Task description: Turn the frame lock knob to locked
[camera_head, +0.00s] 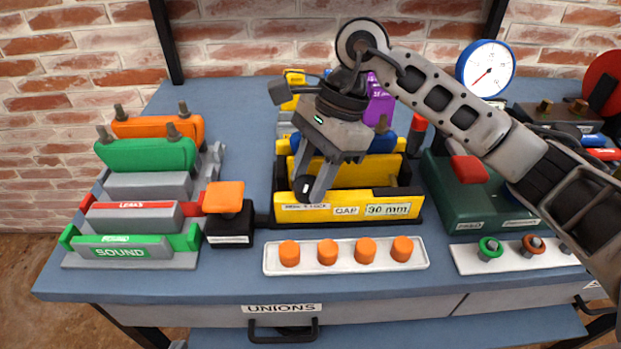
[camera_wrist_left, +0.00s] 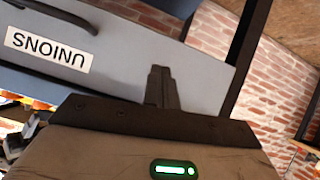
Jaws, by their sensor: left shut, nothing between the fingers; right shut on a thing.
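The yellow frame (camera_head: 380,199) stands on the blue bench, with a small lock label (camera_head: 305,207), a GAP label and a 30 mm label on its front. The dark frame lock knob (camera_head: 303,187) is at its front left, above the lock label. It has a small pale mark; which position it points to is too small to read. My right gripper (camera_head: 313,178) reaches down from the right and is shut on the knob, partly hiding it. My left gripper (camera_wrist_left: 160,88) shows only in the left wrist view, shut and empty, with the UNIONS drawer beyond it.
An orange-topped black block (camera_head: 230,240) stands left of the yellow frame. A white tray with orange caps (camera_head: 345,268) lies in front. Green and orange clamps (camera_head: 147,155) stand left, and a green base (camera_head: 480,200) with a gauge (camera_head: 486,69) right. The UNIONS drawer (camera_head: 230,313) is below.

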